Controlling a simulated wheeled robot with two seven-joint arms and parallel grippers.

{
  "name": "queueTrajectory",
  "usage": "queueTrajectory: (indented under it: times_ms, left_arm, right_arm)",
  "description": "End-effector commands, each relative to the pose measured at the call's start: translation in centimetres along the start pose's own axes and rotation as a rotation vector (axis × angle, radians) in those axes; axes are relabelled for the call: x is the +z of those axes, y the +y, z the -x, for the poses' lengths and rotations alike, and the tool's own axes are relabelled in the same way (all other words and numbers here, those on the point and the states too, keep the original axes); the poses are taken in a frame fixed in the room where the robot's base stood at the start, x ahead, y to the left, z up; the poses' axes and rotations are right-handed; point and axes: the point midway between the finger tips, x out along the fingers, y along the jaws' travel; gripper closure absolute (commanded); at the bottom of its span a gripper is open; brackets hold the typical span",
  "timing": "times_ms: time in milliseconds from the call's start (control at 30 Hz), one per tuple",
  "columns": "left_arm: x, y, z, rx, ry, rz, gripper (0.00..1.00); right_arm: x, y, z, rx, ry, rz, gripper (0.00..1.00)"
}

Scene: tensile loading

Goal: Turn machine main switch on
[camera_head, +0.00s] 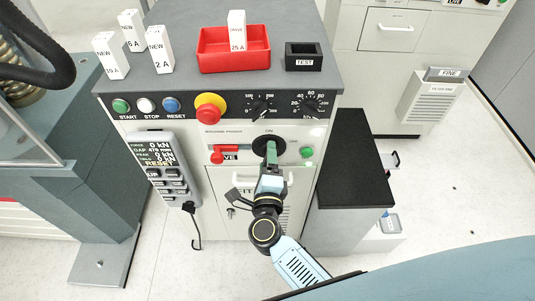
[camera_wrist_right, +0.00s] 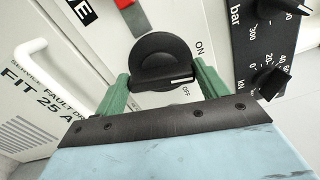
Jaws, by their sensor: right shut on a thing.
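The main switch (camera_head: 262,141) is a round black rotary knob on the machine's front panel, below the ON label. It also shows in the right wrist view (camera_wrist_right: 158,52), with a raised handle bar. The white line on its handle points toward the side with the ON and OFF labels, nearer OFF in that picture. My right gripper (camera_head: 271,152) reaches the knob from below. Its green fingers (camera_wrist_right: 160,82) are closed on the handle, one on each side, and hide part of the knob in the head view. My left gripper is not in view.
A red emergency stop (camera_head: 209,107) and two dials sit above. A handheld pendant (camera_head: 164,168) hangs at left. A black-topped side bench (camera_head: 351,160) stands close right.

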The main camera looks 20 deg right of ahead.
Motion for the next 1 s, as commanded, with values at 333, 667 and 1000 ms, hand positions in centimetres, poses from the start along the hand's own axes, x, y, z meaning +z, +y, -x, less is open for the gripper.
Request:
queueTrajectory:
  times_ms: [333,667,1000]
  left_arm:
    - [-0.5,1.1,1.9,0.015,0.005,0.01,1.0]
    - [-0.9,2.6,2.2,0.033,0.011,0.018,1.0]
    - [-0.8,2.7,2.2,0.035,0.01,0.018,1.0]
  right_arm:
    - [0.0,0.0,0.0,0.001,0.0,0.183,0.5]
    - [0.0,0.1,0.0,0.0,0.0,0.235,0.5]
    - [0.0,0.1,0.0,-0.001,0.0,0.237,0.26]
